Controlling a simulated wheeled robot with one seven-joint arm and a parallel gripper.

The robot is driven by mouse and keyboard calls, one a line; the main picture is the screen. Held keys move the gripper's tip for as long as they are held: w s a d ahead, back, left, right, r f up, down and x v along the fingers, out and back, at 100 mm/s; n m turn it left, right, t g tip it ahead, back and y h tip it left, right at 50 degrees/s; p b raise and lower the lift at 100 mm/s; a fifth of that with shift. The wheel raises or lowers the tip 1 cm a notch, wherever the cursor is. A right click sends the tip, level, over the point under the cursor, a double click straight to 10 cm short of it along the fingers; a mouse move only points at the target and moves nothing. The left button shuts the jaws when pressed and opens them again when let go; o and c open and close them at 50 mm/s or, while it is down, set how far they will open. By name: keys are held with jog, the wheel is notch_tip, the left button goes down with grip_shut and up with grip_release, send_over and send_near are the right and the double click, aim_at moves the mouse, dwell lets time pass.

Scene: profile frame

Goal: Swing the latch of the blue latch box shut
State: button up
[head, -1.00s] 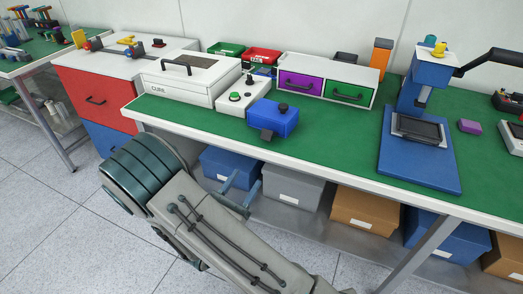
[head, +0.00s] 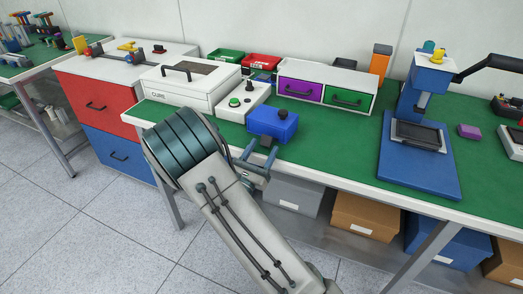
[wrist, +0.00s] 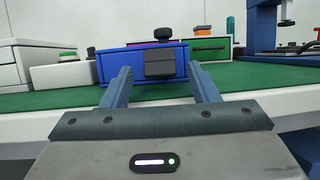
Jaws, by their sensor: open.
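The blue latch box (head: 273,122) sits near the front edge of the green-topped bench, with a black knob on its lid. In the wrist view its blue front (wrist: 118,66) faces me. The dark grey latch (wrist: 159,64) is on that front and appears to stick out towards me; its exact angle is hard to tell. My gripper (head: 257,153) is at the bench's front edge, just before the box. In the wrist view my gripper (wrist: 160,72) is open and empty, its fingers on either side of the latch in the picture. I see no clear contact.
A white case (head: 190,88) and a white box with a green button (head: 241,101) stand left of the latch box. A drawer unit (head: 327,84) stands behind it. A blue press (head: 418,160) is to the right. Green bench top (head: 335,140) is clear between.

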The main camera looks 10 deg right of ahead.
jog(key=shift+w+d, duration=0.1)
jog(key=c, duration=1)
jog(key=shift+r, duration=0.1)
